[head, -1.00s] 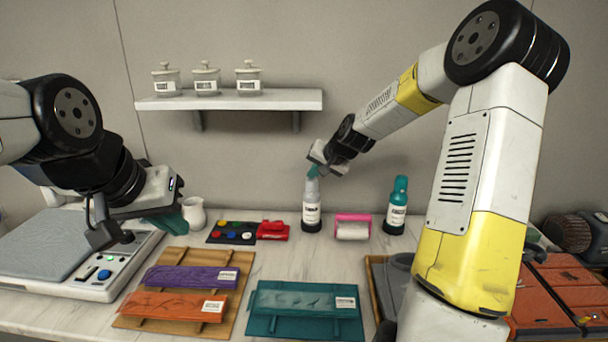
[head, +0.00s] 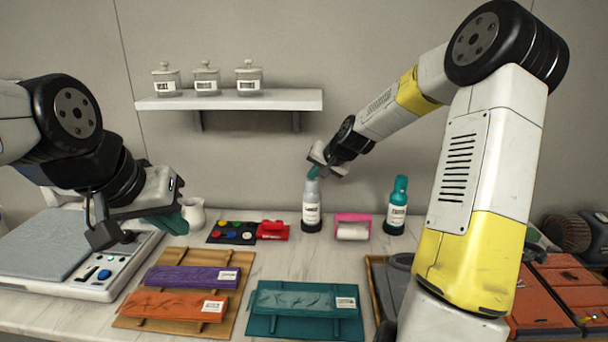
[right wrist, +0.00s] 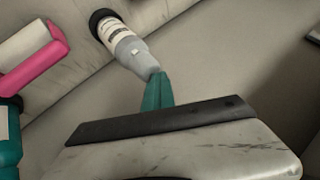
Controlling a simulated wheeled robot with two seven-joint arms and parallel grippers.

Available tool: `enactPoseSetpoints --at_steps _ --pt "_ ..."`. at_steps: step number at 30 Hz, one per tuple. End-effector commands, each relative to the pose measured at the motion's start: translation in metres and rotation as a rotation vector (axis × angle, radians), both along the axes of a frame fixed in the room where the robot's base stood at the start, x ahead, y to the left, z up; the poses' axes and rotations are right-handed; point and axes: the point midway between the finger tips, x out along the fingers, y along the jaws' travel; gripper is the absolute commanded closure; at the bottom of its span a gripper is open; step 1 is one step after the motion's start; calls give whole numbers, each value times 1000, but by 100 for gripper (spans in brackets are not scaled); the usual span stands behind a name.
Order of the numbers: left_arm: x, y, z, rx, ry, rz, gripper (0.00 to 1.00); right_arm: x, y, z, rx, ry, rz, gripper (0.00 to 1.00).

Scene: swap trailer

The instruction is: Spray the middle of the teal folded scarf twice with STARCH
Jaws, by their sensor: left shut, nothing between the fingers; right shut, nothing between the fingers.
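The teal folded scarf (head: 300,299) lies on a teal board (head: 262,325) at the front middle, with a white tag at its right end. A grey bottle with a black base (head: 311,213) stands upright behind it. A teal bottle (head: 398,207) stands further right. Both have labels too small to read surely. My right gripper (head: 313,173) is shut and empty, its teal fingers at the grey bottle's top; I cannot tell whether they touch it. The fingers (right wrist: 157,91) and grey bottle (right wrist: 125,48) show in the right wrist view. My left gripper (head: 170,223) is shut and empty, above the counter at left.
A pink-framed roller (head: 352,227) stands between the bottles. Purple (head: 190,278) and orange (head: 175,305) folded scarves lie on a wooden board at left. A button tray (head: 231,233), red item (head: 272,230) and white jug (head: 195,213) stand behind. A shelf (head: 230,102) holds jars.

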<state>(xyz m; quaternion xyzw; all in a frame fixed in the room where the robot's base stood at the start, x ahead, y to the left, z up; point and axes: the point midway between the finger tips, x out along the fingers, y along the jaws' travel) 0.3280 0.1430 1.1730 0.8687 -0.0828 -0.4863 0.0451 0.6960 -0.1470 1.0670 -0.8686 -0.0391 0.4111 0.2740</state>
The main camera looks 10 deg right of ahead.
Motion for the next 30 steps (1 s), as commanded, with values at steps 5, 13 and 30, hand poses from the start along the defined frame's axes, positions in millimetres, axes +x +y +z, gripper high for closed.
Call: enactPoseSetpoints --at_steps 5,13,30 --pt "0 0 0 0 0 0 100 -5 -3 -8 0 23 0 100" --pt "0 0 0 0 0 0 100 -4 -3 18 -1 18 0 100" --pt "0 0 0 0 0 0 100 -2 0 57 0 8 1 100"
